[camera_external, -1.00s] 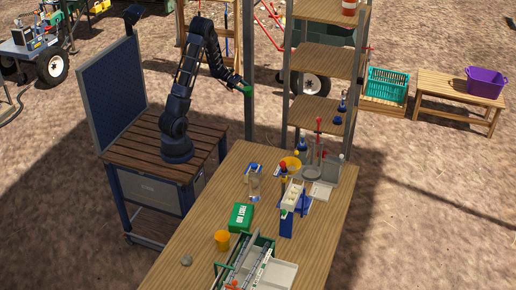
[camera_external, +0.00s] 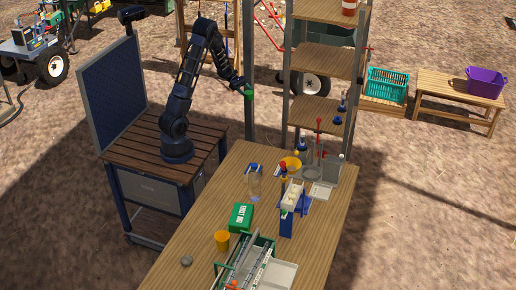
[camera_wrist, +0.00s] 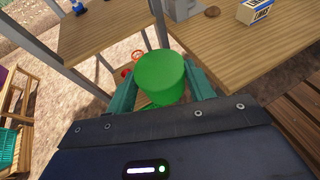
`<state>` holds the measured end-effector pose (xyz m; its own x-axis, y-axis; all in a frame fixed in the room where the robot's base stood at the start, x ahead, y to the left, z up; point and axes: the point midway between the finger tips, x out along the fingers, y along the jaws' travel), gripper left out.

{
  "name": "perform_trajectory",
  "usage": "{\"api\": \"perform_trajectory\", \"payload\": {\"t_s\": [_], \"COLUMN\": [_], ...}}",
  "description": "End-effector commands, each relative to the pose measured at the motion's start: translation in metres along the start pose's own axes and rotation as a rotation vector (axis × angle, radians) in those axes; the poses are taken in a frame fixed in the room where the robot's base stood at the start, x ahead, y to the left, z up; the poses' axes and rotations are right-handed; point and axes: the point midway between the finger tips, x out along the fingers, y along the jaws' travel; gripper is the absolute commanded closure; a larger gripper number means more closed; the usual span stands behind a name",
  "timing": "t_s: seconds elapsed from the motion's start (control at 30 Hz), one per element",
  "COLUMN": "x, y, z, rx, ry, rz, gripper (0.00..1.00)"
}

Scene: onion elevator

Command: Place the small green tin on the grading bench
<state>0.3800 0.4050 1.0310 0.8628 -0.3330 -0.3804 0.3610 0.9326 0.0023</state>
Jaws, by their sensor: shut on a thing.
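The small green tin (camera_wrist: 161,80) is between the two teal fingers of my gripper (camera_wrist: 160,92) in the wrist view. My gripper (camera_external: 246,86) is shut on it and holds it up in the air. In the external view the tin (camera_external: 249,95) shows as a small green spot at the arm's end, to the left of the shelf rack. A wooden bench (camera_external: 187,262) stands in front of my arm, below and nearer the camera than the tin; I cannot tell for certain that it is the grading bench.

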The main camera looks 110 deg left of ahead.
Motion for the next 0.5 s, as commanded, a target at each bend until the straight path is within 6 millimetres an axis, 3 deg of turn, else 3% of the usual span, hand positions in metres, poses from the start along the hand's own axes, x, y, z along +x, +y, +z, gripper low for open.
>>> {"api": "perform_trajectory", "payload": {"t_s": [0.1, 0.5], "x": [0.045, 0.167], "y": [-0.012, -0.076], "z": [0.02, 0.077], "rx": [0.061, 0.252], "ry": [-0.001, -0.004], "rz": [-0.144, -0.606], "gripper": [0.72, 0.72]}}
